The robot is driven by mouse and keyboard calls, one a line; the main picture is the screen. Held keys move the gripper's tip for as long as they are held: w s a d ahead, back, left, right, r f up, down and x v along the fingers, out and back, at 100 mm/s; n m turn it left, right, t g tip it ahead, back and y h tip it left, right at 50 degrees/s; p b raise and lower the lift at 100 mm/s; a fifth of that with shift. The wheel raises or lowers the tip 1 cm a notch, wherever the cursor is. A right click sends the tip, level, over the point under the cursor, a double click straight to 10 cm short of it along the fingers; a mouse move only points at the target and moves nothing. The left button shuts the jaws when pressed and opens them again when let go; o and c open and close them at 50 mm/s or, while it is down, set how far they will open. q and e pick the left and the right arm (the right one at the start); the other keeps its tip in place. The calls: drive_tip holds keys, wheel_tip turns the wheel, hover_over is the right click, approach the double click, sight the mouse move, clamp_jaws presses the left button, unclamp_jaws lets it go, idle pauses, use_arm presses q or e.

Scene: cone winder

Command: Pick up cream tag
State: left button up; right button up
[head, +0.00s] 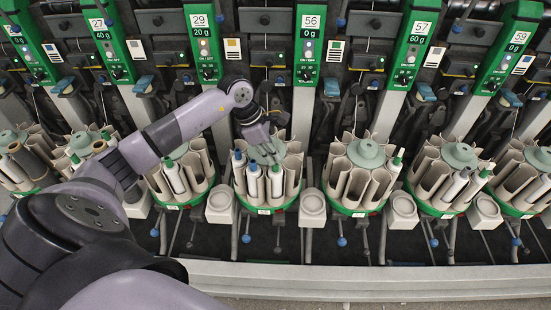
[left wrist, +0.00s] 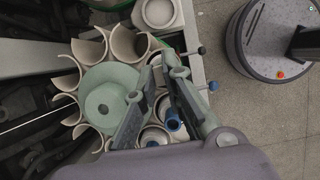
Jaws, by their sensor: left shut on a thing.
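My left gripper (head: 268,154) reaches down over the round tube magazine (head: 265,211) in the middle of the row. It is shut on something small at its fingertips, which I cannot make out. In the left wrist view the two dark fingers (left wrist: 163,62) slant together beside the pale green hub (left wrist: 106,102), above the cream pockets. Blue-topped white bobbins (left wrist: 173,121) sit just below and between the fingers. I cannot single out the cream tag with certainty. Small pale striped cards (head: 233,48) hang on the machine front. My right gripper is not in view.
More magazines (head: 362,178) with cream pockets and bobbins stand to both sides. Round-topped cream blocks (head: 312,205) stand between them. Green numbered panels (head: 310,45) rise behind. A grey rail (head: 380,280) runs along the front.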

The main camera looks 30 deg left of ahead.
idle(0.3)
use_arm(q)
drive_tip(key=shift+r, duration=0.65)
wheel_tip(320, 180, up, 22)
drive_tip(key=shift+f+b, duration=0.15)
drive_tip(key=shift+b, duration=0.3)
